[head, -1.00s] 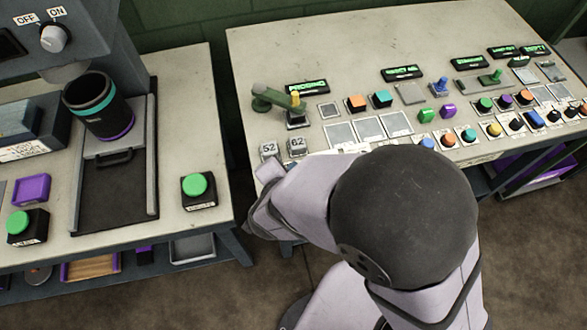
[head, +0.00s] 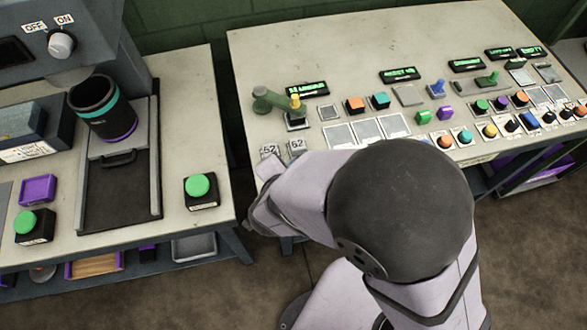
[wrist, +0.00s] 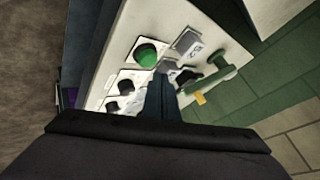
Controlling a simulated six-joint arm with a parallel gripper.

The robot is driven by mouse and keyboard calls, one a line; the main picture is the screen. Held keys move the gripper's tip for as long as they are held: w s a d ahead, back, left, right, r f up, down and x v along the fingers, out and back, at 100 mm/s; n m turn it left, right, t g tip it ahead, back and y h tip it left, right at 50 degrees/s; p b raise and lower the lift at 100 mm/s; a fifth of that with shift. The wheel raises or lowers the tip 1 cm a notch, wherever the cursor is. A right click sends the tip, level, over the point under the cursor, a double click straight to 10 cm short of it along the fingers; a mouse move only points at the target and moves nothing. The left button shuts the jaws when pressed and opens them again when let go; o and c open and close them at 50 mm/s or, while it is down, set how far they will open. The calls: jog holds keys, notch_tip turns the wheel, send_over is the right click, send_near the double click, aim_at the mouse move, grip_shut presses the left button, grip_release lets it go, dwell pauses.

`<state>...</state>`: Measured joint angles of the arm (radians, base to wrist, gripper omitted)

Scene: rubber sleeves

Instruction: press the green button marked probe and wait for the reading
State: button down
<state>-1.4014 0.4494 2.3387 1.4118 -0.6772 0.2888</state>
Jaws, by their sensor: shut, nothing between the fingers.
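In the wrist view a round green button (wrist: 147,53) sits on a white plate on the pale panel; I cannot read its marking. My gripper (wrist: 162,80) is shut and empty, its dark fingertips just beside the button in that picture. Whether they touch the panel cannot be told. In the head view my arm hides the gripper and this button. A small black display (head: 307,89) with green text stands behind a green lever with a yellow tip (head: 280,103); its text is too small to read surely.
Several buttons and knobs (head: 490,130) line the right bench. Two grey blocks numbered 52 (head: 269,151) and 62 (head: 297,146) stand near its left edge. The left bench holds a black cup (head: 103,108) and another green button (head: 198,185). A gap separates the benches.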

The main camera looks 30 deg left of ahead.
jog(key=shift+r+p, duration=2.05)
jog(key=shift+r, duration=0.15)
jog(key=shift+w, duration=0.2)
jog(key=w+d+r+n+g, duration=0.3)
jog(key=w+d+g, duration=0.35)
jog(key=d, duration=0.65)
jog(key=s+d+n+g+h, duration=0.1)
jog(key=s+d, duration=0.2)
jog(key=d, duration=0.8)
jog(key=s+d+g+h, duration=0.1)
jog(key=s+d, duration=0.3)
jog(key=d, duration=0.8)
jog(key=shift+r+n+h, duration=0.4)
jog(key=shift+r+h, duration=0.05)
jog(key=shift+h, duration=0.15)
